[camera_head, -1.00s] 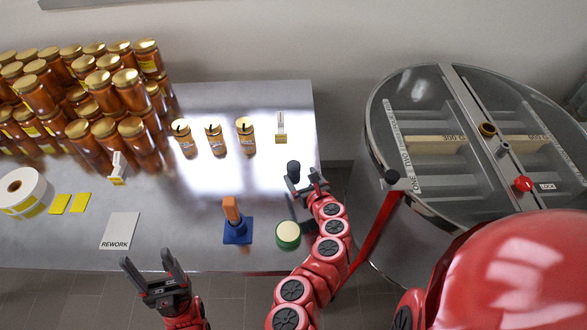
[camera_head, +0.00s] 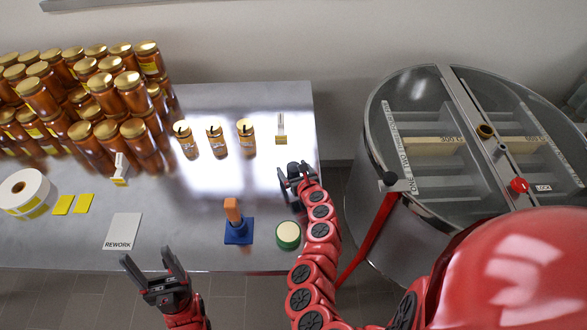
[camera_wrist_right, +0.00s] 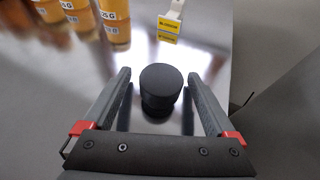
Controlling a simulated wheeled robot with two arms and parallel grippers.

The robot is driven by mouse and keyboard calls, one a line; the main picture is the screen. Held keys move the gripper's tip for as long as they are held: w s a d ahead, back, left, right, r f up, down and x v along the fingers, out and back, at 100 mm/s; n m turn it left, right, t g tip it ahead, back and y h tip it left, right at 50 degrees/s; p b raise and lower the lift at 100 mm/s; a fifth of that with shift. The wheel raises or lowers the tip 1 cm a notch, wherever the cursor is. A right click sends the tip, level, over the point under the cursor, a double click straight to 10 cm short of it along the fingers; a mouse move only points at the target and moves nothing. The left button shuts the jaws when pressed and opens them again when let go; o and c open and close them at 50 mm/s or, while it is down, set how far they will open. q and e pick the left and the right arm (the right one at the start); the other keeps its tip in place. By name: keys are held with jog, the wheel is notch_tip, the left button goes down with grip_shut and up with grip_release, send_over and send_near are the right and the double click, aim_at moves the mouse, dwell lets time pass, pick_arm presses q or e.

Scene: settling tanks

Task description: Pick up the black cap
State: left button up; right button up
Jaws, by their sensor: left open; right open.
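The black cap (camera_wrist_right: 161,84) stands on the steel table, between the two fingers of my right gripper (camera_wrist_right: 159,75) in the right wrist view. The fingers are open, with a gap visible on both sides of the cap. In the head view my right gripper (camera_head: 290,173) is low over the table's right part, and its dark fingers blend with the cap there. My left gripper (camera_head: 147,257) is open and empty in front of the table's front edge.
Three small jars (camera_head: 217,141) and a label stand (camera_head: 281,128) are beyond my right gripper. A green-rimmed round pad (camera_head: 288,235) and a blue-based stamp (camera_head: 238,232) are nearer. A steel tank (camera_head: 440,130) with a red lever (camera_head: 376,225) stands to the right.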

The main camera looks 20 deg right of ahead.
jog(key=shift+c, duration=0.3)
grip_shut()
